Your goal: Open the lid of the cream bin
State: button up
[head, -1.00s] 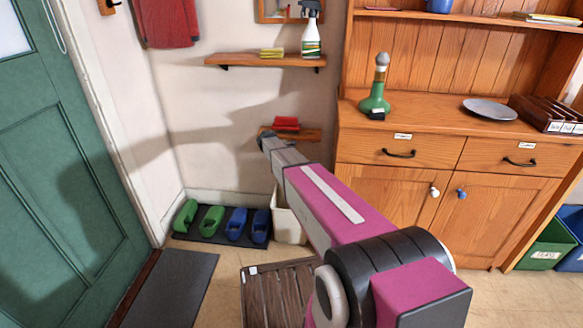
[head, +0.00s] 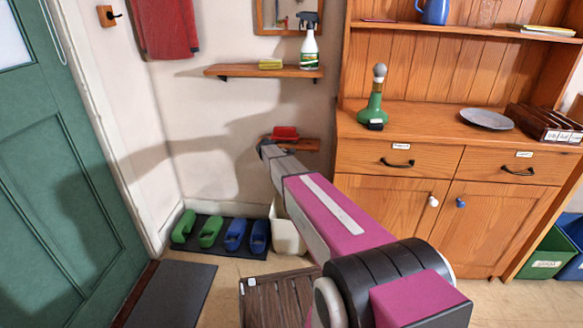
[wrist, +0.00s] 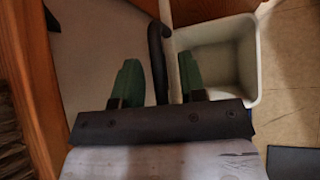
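The cream bin (head: 288,238) stands on the floor against the back wall in the head view, partly hidden by my arm. In the wrist view the bin (wrist: 248,42) lies at the upper right, and its pale inside shows. My gripper (wrist: 158,60) has its two green fingers apart, beside the bin. A dark curved bar (wrist: 156,40) runs up between the fingers, with a gap to each side in this view. I cannot tell whether the bar belongs to the bin's lid. My fingers are hidden in the head view.
Green and blue clogs (head: 235,235) sit on a dark mat left of the bin. A slatted wooden crate (head: 275,300) is in front. The wooden dresser (head: 400,215) stands to the right. A small shelf with a red item (head: 285,133) is above the bin.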

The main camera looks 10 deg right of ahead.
jog(key=v, duration=1)
jog(key=shift+a+r, duration=0.3)
jog(key=s+d+f+m+y, duration=0.1)
jog(key=s+m+y, duration=0.3)
jog(key=s, duration=1.5)
jog(key=s+d+f+m+y, duration=0.2)
jog(key=s+m+y, duration=0.3)
jog(key=s, duration=1.4)
jog(key=f+m, duration=0.1)
jog(key=m, duration=0.3)
jog(key=shift+f+y, duration=0.25)
jog(key=shift+y, duration=0.05)
